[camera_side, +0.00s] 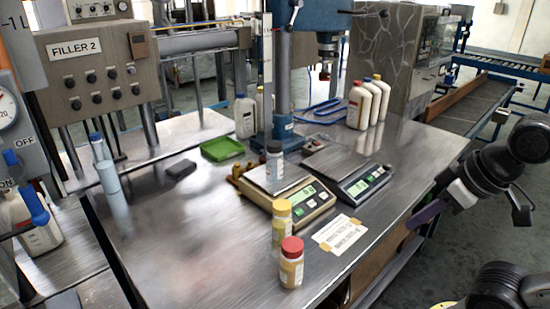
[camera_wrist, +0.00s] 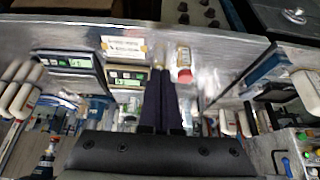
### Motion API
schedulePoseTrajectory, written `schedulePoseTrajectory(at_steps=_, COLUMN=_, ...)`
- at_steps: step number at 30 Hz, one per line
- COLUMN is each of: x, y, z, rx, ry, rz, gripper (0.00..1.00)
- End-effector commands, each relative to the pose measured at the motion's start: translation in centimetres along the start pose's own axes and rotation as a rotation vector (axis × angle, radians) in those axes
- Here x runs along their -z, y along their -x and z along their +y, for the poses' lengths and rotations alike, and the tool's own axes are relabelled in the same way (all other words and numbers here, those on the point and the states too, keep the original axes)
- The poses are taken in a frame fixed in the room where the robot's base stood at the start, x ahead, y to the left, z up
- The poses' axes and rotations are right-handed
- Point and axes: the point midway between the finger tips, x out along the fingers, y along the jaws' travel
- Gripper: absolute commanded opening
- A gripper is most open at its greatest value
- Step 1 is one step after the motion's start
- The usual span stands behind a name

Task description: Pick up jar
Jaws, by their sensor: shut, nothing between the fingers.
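A jar with a red lid (camera_side: 291,268) stands upright near the front edge of the metal table. A jar with a yellow lid (camera_side: 281,228) stands just behind it. A jar with a dark lid (camera_side: 274,165) stands on the pan of the yellowish scale. My gripper (camera_side: 412,223) is at the right edge of the table, well apart from every jar. In the wrist view, my gripper (camera_wrist: 160,74) shows two dark fingers close together, with nothing between them. The red-lidded jar (camera_wrist: 184,74) appears just right of the fingertips there.
The yellowish scale (camera_side: 303,206) and a darker scale (camera_side: 362,183) stand mid-table. A taped label (camera_side: 340,234) lies in front. White bottles (camera_side: 358,104) and a green tray (camera_side: 221,148) stand further back. The blue column (camera_side: 290,65) rises behind the scales. The table's left part is mostly clear.

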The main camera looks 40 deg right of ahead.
Motion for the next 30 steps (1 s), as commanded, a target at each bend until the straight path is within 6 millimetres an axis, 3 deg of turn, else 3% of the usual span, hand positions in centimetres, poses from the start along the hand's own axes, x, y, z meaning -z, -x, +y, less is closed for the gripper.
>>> schedulePoseTrajectory(at_steps=8, x=0.0, y=0.0, z=0.0, rx=0.0, ry=0.0, rz=0.0, gripper=0.02)
schedulePoseTrajectory(at_steps=24, x=0.0, y=0.0, z=0.0, rx=0.0, ry=0.0, rz=0.0, gripper=0.99)
schedulePoseTrajectory(at_steps=30, x=0.0, y=0.0, z=0.0, rx=0.0, ry=0.0, rz=0.0, gripper=1.0)
